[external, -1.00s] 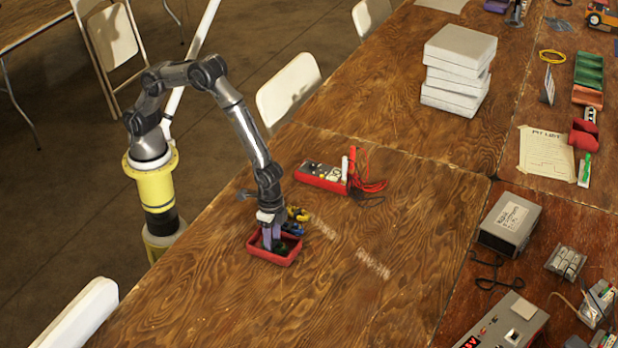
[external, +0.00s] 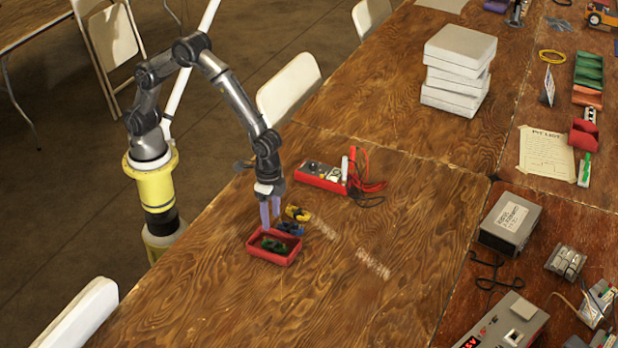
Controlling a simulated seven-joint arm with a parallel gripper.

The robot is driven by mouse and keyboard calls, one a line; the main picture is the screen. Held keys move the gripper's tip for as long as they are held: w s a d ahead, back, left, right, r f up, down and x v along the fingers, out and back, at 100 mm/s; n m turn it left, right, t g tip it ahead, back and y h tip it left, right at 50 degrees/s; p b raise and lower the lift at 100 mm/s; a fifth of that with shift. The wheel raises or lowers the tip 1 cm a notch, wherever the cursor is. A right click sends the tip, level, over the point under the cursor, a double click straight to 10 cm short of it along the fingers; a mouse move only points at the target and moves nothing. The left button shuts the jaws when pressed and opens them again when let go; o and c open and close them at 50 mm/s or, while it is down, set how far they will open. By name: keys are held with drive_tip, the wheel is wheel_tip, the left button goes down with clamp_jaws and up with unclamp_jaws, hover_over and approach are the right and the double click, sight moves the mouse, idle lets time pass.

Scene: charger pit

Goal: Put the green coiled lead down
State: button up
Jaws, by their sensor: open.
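The green coiled lead (external: 273,245) lies inside a small red tray (external: 284,261) near the table's left edge. My gripper (external: 270,220) is open and empty, with its fingers pointing down above the back part of the tray. The fingertips look clear of the green lead.
A blue coiled lead (external: 291,229) and a yellow coiled lead (external: 298,213) lie just behind the tray. A red meter (external: 321,177) with red leads stands farther back. White boxes (external: 458,68) are stacked beyond. The table in front and to the right of the tray is clear.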

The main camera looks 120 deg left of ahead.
drive_tip(key=s+a+r+t, duration=0.1)
drive_tip(key=s+r, duration=0.4)
drive_tip(key=r, duration=0.4)
drive_tip(key=s+a+r+t, duration=0.1)
drive_tip(key=s+a+r, duration=0.1)
drive_tip(key=s+r, duration=0.5)
drive_tip(key=s+a+r+t, duration=0.1)
drive_tip(key=s+r, duration=0.2)
drive_tip(key=s, duration=0.5)
drive_tip(key=s+a+r+t, duration=0.1)
drive_tip(key=s+r+t, duration=0.1)
drive_tip(key=s, duration=0.6)
drive_tip(key=shift+r+t, duration=0.3)
drive_tip(key=shift+r, duration=0.15)
drive_tip(key=shift+s+a, duration=0.1)
